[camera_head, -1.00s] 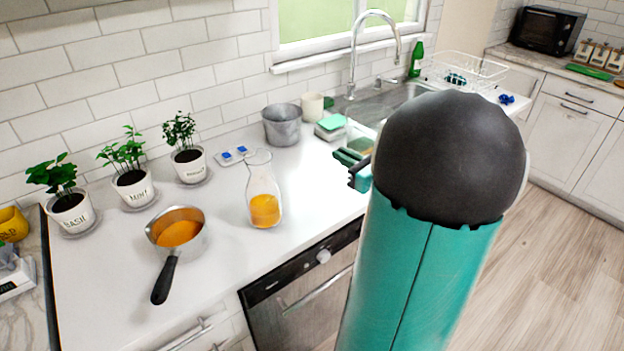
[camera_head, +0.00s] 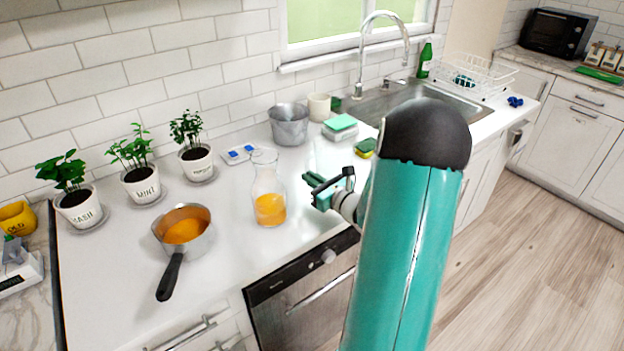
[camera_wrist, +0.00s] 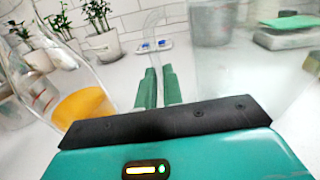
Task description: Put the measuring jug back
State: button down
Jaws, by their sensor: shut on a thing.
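My gripper (camera_head: 320,190) is over the counter, right of the glass carafe (camera_head: 268,208). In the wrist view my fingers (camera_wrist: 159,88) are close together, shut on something. A faint, clear, curved shape (camera_wrist: 154,24) shows just beyond the fingertips, and a hazy see-through patch lies to their right. I cannot make out its outline, or tell whether it is the measuring jug. The carafe, part full of orange liquid, stands upright and apart from my gripper. It also shows at the left of the wrist view (camera_wrist: 82,105).
A saucepan (camera_head: 200,245) of orange liquid stands left of the carafe, its handle toward the front. Potted herbs (camera_head: 141,184) line the wall. A metal bucket (camera_head: 289,127), a cream cup (camera_head: 319,107) and sponges (camera_head: 340,123) are behind. The sink (camera_head: 385,105) is at the right.

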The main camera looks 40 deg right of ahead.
jog(key=shift+f, duration=0.15)
jog(key=c, duration=1.5)
grip_release()
jog(key=shift+c, duration=0.2)
